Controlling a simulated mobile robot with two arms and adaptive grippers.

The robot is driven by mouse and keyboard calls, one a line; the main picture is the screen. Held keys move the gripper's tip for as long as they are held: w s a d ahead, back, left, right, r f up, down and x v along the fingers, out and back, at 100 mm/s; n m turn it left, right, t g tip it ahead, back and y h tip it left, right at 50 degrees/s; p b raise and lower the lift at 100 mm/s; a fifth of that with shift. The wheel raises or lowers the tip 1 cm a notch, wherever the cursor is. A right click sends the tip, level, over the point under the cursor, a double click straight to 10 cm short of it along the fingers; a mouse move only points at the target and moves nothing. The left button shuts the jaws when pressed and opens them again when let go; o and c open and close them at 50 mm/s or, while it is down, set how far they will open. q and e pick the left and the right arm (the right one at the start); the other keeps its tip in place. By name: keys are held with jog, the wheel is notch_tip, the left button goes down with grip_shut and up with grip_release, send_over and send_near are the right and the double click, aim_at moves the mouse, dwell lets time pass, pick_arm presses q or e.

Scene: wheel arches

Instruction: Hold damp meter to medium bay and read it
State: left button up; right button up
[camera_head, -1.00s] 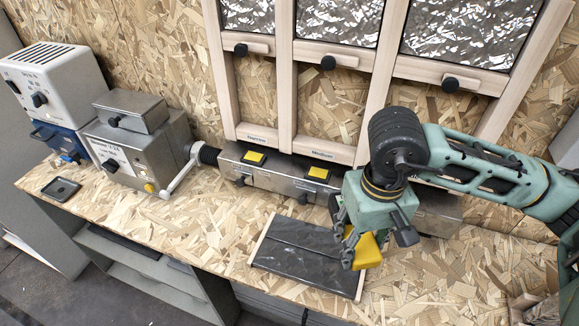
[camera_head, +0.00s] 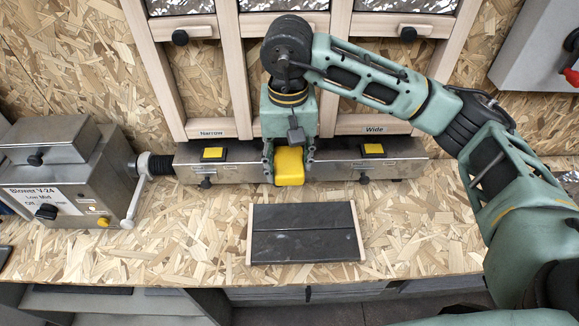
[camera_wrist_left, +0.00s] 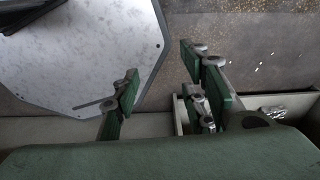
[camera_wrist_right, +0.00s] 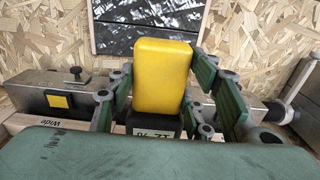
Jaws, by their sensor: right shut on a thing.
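My right gripper (camera_head: 289,172) is shut on the yellow damp meter (camera_head: 289,166), in front of the grey metal plenum between the Narrow and Wide labels. In the right wrist view the meter (camera_wrist_right: 161,78) stands between the fingers (camera_wrist_right: 163,95). Its small white display is upside down and partly cut off; a % sign shows, but I cannot read the figure surely. The middle bay (camera_head: 337,98) is partly hidden behind the gripper and arm, as is its label. I cannot tell whether the meter touches anything. My left gripper (camera_wrist_left: 162,95) is open and empty.
Yellow switches (camera_head: 213,153) and (camera_head: 373,149) sit on the plenum (camera_head: 340,172). A blower box (camera_head: 60,170) with a crank handle (camera_head: 135,200) stands left. The bench at right is clear.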

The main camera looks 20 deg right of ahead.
aim_at(287, 149)
jog(key=w, duration=0.3)
jog(key=shift+w+d+r, duration=0.1)
jog(key=shift+w+d, duration=0.05)
jog(key=shift+d, duration=0.15)
jog(key=w, duration=0.1)
jog(key=w+d, duration=0.1)
jog(key=w, duration=0.1)
jog(key=shift+w+b, duration=0.3)
jog(key=shift+b, duration=0.1)
jog(key=shift+w+d, duration=0.25)
jog(key=shift+w, duration=0.4)
pick_arm(q)
jog(key=shift+w+a+f, duration=0.45)
jog(key=shift+w+a, duration=0.1)
jog(key=shift+w, duration=0.05)
pick_arm(e)
jog(key=shift+w+d, duration=0.1)
jog(key=shift+w, duration=0.2)
pick_arm(q)
jog(key=shift+s+a, duration=0.1)
jog(key=shift+a, duration=0.1)
pick_arm(e)
jog(key=shift+w, duration=0.25)
pick_arm(q)
jog(key=shift+f+b, duration=0.3)
jog(key=shift+b, duration=0.15)
pick_arm(e)
jog(key=shift+w+d, duration=0.15)
